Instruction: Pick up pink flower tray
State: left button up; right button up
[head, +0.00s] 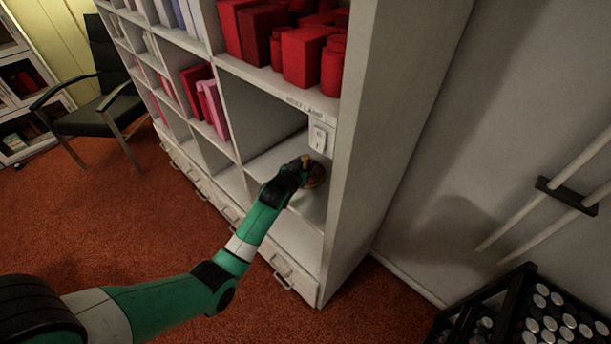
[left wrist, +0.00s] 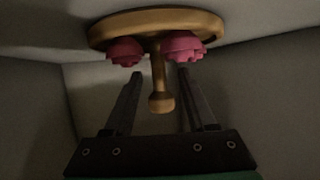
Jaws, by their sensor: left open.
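The pink flower tray (left wrist: 158,22) is a round wooden disc with two pink flower shapes and a central post ending in a knob. In the head view the tray (head: 317,177) sits in a lower shelf compartment, partly hidden by my left gripper (head: 305,165). In the left wrist view my left gripper (left wrist: 159,76) is open, with one dark finger on each side of the wooden post (left wrist: 161,98). The fingertips are close to the flowers; I cannot tell whether they touch. My right gripper is not in view.
The white shelf unit (head: 357,120) has a side wall close to the right of my left gripper. Red items (head: 303,55) fill the shelf above. A black chair (head: 99,100) stands at the far left.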

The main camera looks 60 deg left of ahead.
aim_at(305, 157)
pick_arm(q)
grip_shut()
jog(key=shift+r, duration=0.1)
dwell(0.4)
jog(key=shift+r+p, duration=0.55)
jog(key=shift+r, duration=0.05)
jog(key=r+p, duration=0.2)
jog(key=r, duration=0.1)
jog(key=shift+s+d, duration=0.15)
jog(key=shift+d, duration=0.05)
jog(key=w+r+p+v, duration=0.1)
jog(key=r+p+v, duration=0.2)
jog(key=p+v, duration=0.5)
jog(key=v, duration=0.7)
jog(key=shift+d+p, duration=0.3)
